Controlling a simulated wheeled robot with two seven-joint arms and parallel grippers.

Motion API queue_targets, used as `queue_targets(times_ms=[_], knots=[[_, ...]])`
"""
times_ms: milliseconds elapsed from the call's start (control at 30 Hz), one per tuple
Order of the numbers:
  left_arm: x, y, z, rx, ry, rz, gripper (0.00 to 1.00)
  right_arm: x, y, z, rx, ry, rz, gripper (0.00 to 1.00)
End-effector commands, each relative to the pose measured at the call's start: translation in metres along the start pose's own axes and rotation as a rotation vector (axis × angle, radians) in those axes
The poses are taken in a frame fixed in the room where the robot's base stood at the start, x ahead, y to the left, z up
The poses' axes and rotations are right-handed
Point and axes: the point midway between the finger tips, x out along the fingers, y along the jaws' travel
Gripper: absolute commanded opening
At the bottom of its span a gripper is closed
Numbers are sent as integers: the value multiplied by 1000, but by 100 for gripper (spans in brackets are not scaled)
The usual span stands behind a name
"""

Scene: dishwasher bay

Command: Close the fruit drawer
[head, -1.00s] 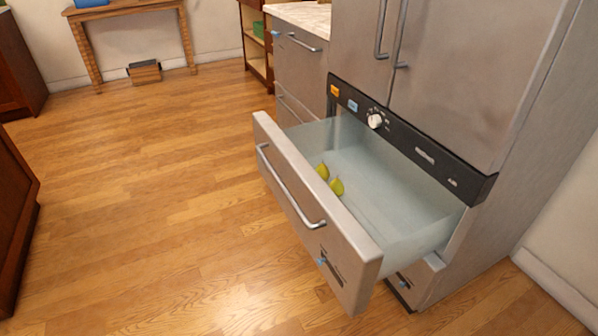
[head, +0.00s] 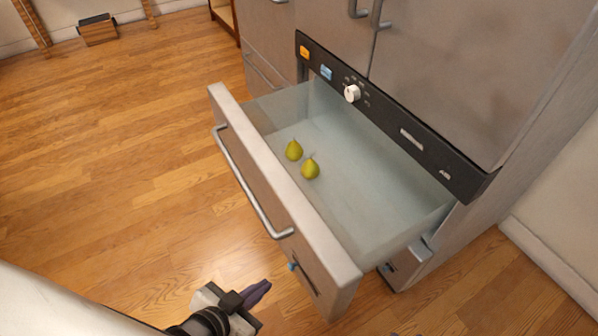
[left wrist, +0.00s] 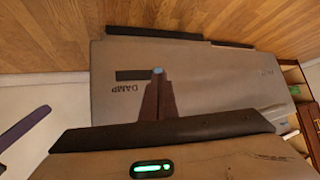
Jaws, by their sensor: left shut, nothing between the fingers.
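The fruit drawer (head: 270,200) stands pulled out from the fridge, with a metal front, a long bar handle (head: 245,185) and a clear bin. Two green pears (head: 293,150) (head: 310,169) lie in it. My left gripper (head: 262,288) is shut and empty, low in front of the drawer front, left of a small blue slider (head: 292,266). In the left wrist view its closed fingers (left wrist: 157,85) point at the metal face (left wrist: 215,80) marked DAMP, with a blue knob at their tips. Whether they touch it cannot be told. A purple finger-like piece (left wrist: 20,125), probably my right gripper, shows at the left edge there.
The fridge (head: 470,70) rises behind the drawer, with a black control strip (head: 400,130) and a white knob (head: 352,93). A lower drawer (head: 405,265) is under the open one. The wooden floor (head: 110,170) to the left is clear. A small wooden box (head: 98,30) stands far back.

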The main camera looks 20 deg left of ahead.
Motion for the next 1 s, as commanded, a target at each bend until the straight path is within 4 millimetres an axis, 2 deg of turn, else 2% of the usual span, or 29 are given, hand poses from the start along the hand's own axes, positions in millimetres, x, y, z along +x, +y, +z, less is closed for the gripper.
queue_targets(times_ms=[67,167,200,267,300,400,500,600,733,767,867,1000], knots=[[7,-36,-4,218,67,-76,0,4,0,3,2,3,-1,32],[10,-93,-23,651,183,-218,0,7,0,3,7,13,-3,32],[9,-114,-34,861,229,-286,0,8,0,2,10,19,-4,32],[4,-142,-51,1189,293,-394,0,10,-1,3,14,25,-6,32],[-1,-156,-62,1408,332,-467,0,11,-1,3,16,28,-7,32],[-16,-178,-82,1920,416,-645,0,12,-2,4,23,36,-10,32],[-31,-188,-90,2346,487,-809,0,14,-3,7,29,39,-13,32],[-44,-192,-90,2656,550,-946,0,14,-4,10,36,38,-15,32],[-54,-194,-86,2887,612,-1063,0,13,-5,11,43,40,-17,32],[-56,-194,-85,-2860,-609,1059,0,13,-6,11,44,41,-17,32],[-56,-192,-87,-2798,-602,1051,0,12,-6,8,46,46,-18,32],[-45,-185,-98,-2789,-602,1053,0,12,-6,8,48,46,-18,32]])
